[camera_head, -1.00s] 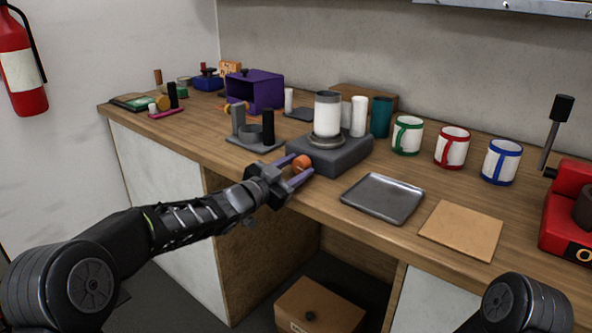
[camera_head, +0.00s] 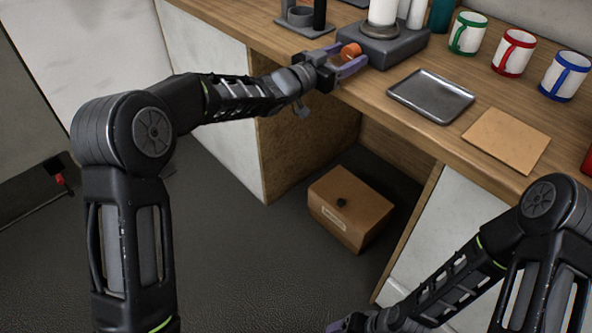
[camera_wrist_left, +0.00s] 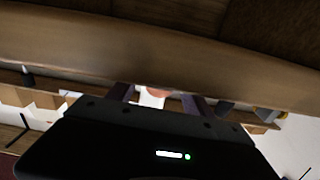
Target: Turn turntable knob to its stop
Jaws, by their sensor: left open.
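The turntable (camera_head: 390,49) is a dark grey box at the counter's front edge, with a white cylinder (camera_head: 382,12) upright on its round top. Its orange knob (camera_head: 350,50) sticks out of the side facing me. My left gripper (camera_head: 351,57) is open, with its purple fingers on either side of the knob; I cannot tell whether they touch it. In the left wrist view the knob (camera_wrist_left: 158,92) shows, washed out, between the two fingers. My right gripper (camera_head: 345,325) is only partly in view at the bottom edge, and its jaws cannot be made out.
A grey metal tray (camera_head: 430,95) and a tan square board (camera_head: 506,140) lie right of the turntable. Green, red and blue-handled mugs (camera_head: 513,52) stand behind them. A grey holder (camera_head: 303,25) stands left. A brown box (camera_head: 350,208) sits on the floor below the counter.

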